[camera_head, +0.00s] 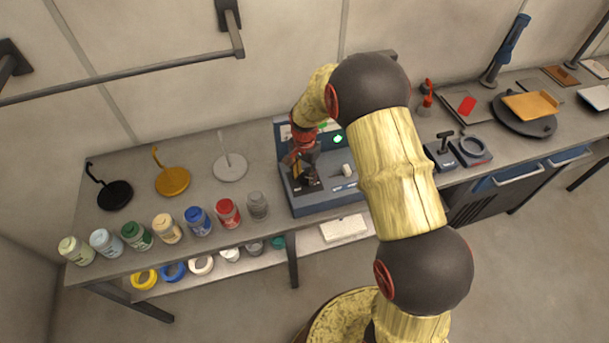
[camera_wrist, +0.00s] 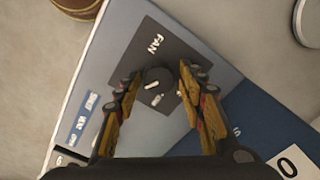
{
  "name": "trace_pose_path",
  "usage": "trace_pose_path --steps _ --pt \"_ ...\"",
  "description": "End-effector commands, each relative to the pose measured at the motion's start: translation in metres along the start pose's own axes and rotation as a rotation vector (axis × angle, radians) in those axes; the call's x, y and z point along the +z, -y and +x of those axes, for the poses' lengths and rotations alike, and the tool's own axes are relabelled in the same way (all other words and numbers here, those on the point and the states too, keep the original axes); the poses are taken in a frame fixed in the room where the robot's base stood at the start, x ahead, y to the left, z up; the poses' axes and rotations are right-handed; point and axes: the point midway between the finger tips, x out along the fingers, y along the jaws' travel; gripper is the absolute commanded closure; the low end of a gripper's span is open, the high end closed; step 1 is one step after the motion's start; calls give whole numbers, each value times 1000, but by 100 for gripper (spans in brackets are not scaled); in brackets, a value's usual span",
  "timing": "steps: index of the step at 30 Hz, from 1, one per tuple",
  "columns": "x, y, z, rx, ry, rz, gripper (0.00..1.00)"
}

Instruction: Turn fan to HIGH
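The fan knob (camera_wrist: 158,82) is a round black dial on a dark square plate marked FAN, on the grey-blue sloped panel (camera_wrist: 112,60) in the wrist view. A small light mark shows near the knob's lower edge; the setting labels are too small to read. My gripper (camera_wrist: 157,88) is open, with one finger on each side of the knob and small gaps at both sides. In the head view, the blue-grey control unit (camera_head: 313,203) stands on the bench, and my gripper (camera_head: 307,183) reaches down over its left part, hiding the knob.
A light-coloured knob or switch (camera_head: 347,170) sits right of my gripper on the unit, and a green light (camera_head: 337,139) glows behind. Several jars, including a red one (camera_head: 228,213), stand to the left. Round stands (camera_head: 230,168) are behind them.

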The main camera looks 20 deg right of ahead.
Motion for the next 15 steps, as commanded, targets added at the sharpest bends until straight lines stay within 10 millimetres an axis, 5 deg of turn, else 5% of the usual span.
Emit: trace_pose_path --steps 15 --pt "0 0 -6 1 0 -1 51"
